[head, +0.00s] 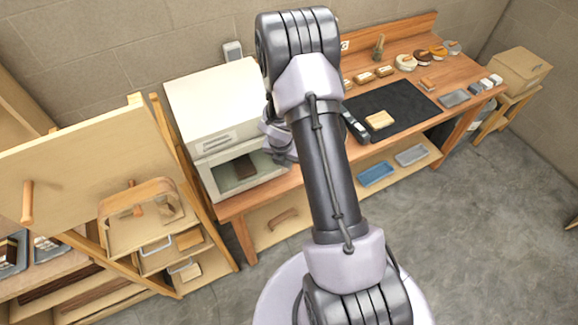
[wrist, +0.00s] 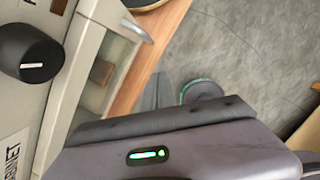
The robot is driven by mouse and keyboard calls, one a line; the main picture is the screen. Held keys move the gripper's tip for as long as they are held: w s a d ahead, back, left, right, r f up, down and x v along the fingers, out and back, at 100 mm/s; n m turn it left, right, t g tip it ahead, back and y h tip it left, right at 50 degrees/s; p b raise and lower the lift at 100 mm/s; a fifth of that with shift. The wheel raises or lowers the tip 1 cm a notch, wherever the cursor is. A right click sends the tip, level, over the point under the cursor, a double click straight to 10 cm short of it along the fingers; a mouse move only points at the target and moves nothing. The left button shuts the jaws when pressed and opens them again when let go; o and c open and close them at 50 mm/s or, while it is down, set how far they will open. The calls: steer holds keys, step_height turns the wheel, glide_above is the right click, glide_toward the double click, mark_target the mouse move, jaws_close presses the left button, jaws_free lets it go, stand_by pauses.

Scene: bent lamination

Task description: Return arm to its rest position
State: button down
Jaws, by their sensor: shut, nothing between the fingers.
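My arm rises through the middle of the head view, bends at the top and folds back down beside the white oven. Its wrist part shows just left of the upper link; most of the hand is hidden behind that link. In the wrist view the hand's body with a green light fills the bottom, and the narrow grey tip of my gripper (wrist: 160,90) shows above it, shut and empty. The white oven (head: 213,105) stands close to the wrist; its front with a black knob (wrist: 30,53) and window shows in the wrist view.
The wooden workbench (head: 283,184) runs along the wall. On it are a black mat (head: 405,108) with a light wooden block (head: 379,121) and several small pieces. A tilted wooden panel (head: 75,160) and shelf unit stand at left. A cardboard box (head: 520,67) is at far right. The grey floor (head: 470,230) is clear.

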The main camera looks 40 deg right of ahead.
steer(key=s+a+r+m+t+b, duration=0.25)
steer(key=a+r+m+b, duration=0.35)
steer(key=m+b, duration=0.95)
steer(key=s+a+f+m+t+y+b, duration=0.1)
steer(key=s+a+f+m+y+b, duration=0.1)
steer(key=s+a+m+b, duration=0.5)
steer(key=s+a+f+m+y+b, duration=0.2)
steer(key=s+a+f+m+b, duration=0.1)
steer(key=s+a+m+b, duration=0.4)
steer(key=s+a+b, duration=0.3)
steer(key=s+b, duration=0.2)
steer(key=b, duration=0.1)
steer(key=shift+s+a+f+t, duration=0.25)
steer(key=shift+s+a+t, duration=0.05)
steer(key=shift+a+t, duration=0.05)
